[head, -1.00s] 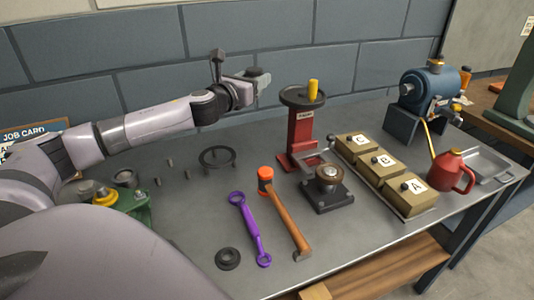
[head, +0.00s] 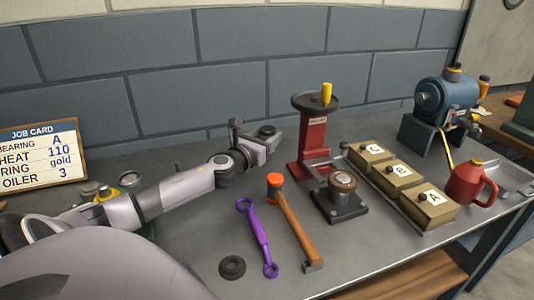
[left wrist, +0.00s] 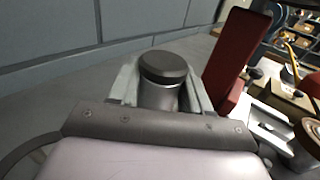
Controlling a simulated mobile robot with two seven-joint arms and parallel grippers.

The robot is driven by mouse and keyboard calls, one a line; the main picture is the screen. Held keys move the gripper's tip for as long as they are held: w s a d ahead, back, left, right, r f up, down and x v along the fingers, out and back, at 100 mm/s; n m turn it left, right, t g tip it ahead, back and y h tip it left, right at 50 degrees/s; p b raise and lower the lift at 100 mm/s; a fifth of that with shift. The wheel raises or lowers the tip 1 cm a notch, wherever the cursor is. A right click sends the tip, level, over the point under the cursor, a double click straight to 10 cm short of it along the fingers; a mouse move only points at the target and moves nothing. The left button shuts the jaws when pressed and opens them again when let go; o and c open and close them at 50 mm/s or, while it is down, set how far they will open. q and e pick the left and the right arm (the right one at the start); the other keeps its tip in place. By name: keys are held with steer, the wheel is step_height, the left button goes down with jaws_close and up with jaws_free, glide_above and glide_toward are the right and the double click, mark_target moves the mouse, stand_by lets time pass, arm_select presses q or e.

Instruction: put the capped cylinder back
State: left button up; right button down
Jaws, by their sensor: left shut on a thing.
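The capped cylinder is grey with a dark cap (left wrist: 163,72) in the left wrist view. It is upright between the fingers of my left gripper (left wrist: 160,95), which is shut on it. In the head view my left gripper (head: 264,143) is over the back middle of the bench, left of the red press. The dark cap (head: 267,130) shows at its tip; the cylinder's lower part is hidden, and I cannot tell if it touches the bench. My right gripper is not in view.
The red press (head: 313,140) stands close right of my left gripper. A black heater-like block (head: 339,200), an orange-headed hammer (head: 290,222), a purple wrench (head: 257,238) and a dark ring (head: 232,267) lie nearer. Lettered boxes (head: 400,178) stand right. My arm covers much of the left.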

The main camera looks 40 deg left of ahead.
arm_select(q)
steer(key=shift+f+b, duration=0.7)
steer(key=shift+f, duration=1.25)
steer(key=shift+f, duration=0.1)
steer(key=shift+f+b, duration=0.5)
steer(key=shift+b, duration=0.05)
steer(key=o, duration=1.3)
steer(key=shift+c, duration=0.2)
